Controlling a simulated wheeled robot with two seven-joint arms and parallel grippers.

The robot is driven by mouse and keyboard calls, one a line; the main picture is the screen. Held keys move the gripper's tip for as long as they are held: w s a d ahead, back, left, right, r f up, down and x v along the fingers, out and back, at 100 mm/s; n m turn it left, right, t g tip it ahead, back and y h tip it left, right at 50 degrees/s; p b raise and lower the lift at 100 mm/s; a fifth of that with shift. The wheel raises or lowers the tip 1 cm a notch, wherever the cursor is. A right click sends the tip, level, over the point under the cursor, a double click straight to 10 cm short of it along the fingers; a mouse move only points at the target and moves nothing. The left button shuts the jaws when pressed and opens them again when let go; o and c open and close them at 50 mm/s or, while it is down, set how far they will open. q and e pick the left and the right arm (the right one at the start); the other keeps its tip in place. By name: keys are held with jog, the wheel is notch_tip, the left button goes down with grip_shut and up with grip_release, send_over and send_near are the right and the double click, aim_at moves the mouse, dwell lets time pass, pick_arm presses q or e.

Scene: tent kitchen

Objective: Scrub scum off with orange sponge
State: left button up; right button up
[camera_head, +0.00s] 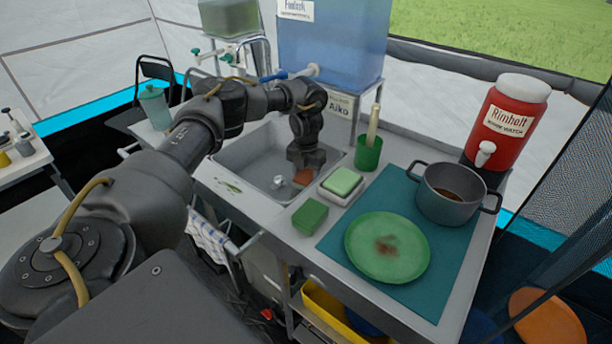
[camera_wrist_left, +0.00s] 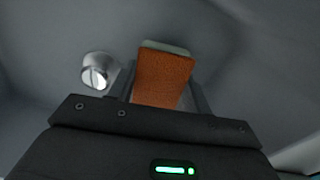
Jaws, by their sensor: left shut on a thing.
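My left gripper (camera_head: 302,162) reaches down into the grey sink basin (camera_head: 243,156) and is shut on the orange sponge (camera_head: 303,176). In the left wrist view the sponge (camera_wrist_left: 163,80) stands out between the fingers, orange-brown with a grey-green layer at its far end. I cannot tell whether it touches the basin floor. A green plate (camera_head: 380,261) with a brown smear (camera_head: 387,245) at its middle lies on a teal mat (camera_head: 336,242). Greenish marks (camera_head: 229,186) show on the counter by the basin's left front edge. My right gripper is not in view.
A green sponge on a white dish (camera_head: 341,196), a green block (camera_head: 310,216) and a green cup (camera_head: 368,156) stand right of the sink. A grey pot (camera_head: 446,201) and a red dispenser (camera_head: 509,120) stand farther right. A round metal fitting (camera_wrist_left: 97,72) is beside the gripper.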

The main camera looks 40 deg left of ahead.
aim_at(297, 186)
pick_arm(q)
jog(key=shift+f+b, duration=0.45)
jog(key=shift+f, duration=0.55)
jog(key=s+p, duration=0.1)
jog(key=p, duration=0.1)
jog(key=shift+s+r+p, duration=0.3)
jog(key=shift+s+p, duration=0.05)
jog(key=shift+p, duration=0.05)
jog(key=shift+s+p, duration=0.5)
jog(key=shift+p, duration=0.1)
jog(key=shift+s+f, duration=0.15)
jog(key=shift+s, duration=0.05)
jog(key=shift+s+p, duration=0.65)
jog(key=shift+p, duration=0.4)
jog(key=shift+s+p, duration=0.6)
jog(key=shift+s, duration=0.05)
jog(key=shift+s+f, duration=0.15)
jog(key=shift+s, duration=0.05)
jog(key=shift+s+d, duration=0.1)
